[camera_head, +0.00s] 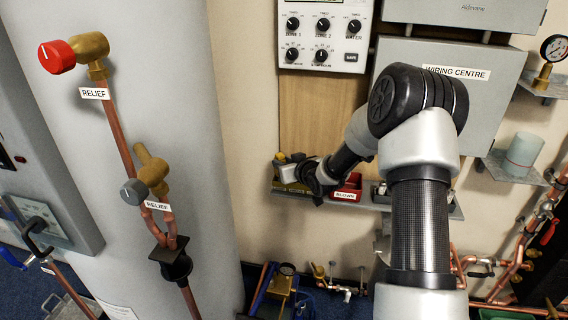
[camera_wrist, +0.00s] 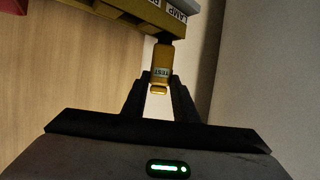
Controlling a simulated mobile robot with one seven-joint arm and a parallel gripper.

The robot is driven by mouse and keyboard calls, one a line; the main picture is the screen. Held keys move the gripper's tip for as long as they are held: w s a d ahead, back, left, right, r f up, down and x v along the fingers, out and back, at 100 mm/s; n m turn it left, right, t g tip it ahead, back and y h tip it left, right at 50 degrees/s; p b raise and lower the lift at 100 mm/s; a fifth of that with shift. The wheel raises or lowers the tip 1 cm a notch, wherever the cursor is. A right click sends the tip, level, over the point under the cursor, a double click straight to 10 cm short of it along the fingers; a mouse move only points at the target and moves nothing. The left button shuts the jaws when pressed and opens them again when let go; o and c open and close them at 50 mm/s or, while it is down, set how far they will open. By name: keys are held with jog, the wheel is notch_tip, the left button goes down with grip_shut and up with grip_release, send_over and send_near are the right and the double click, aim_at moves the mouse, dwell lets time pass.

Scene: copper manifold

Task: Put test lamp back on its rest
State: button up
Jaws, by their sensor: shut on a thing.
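The test lamp (camera_wrist: 162,58) is a small yellow cylinder with a "TEST" label and a brass-coloured end. My gripper (camera_wrist: 160,82) is shut on it, one dark finger on each side. The lamp's dark far end meets the edge of the yellow rest (camera_wrist: 125,22) in the wrist view; I cannot tell whether they touch. The rest carries a pale label reading "LAMP", partly cut off by the frame. In the head view my gripper (camera_head: 298,172) is at the left end of the wall shelf, and my wrist largely hides the lamp and rest there.
A red bin (camera_head: 348,187) labelled "BLOWN" stands on the shelf just right of my gripper. A grey wiring centre box (camera_head: 490,100) and a control panel (camera_head: 322,35) hang above. A large grey cylinder (camera_head: 180,60) with relief valves stands at left.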

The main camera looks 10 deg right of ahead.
jog(key=shift+f+b, duration=0.35)
jog(key=shift+f, duration=0.1)
jog(key=o, duration=1.2)
jog(key=p+v, duration=0.3)
jog(key=v, duration=1.4)
jog(key=shift+s+r, duration=0.15)
jog(key=shift+s, duration=0.05)
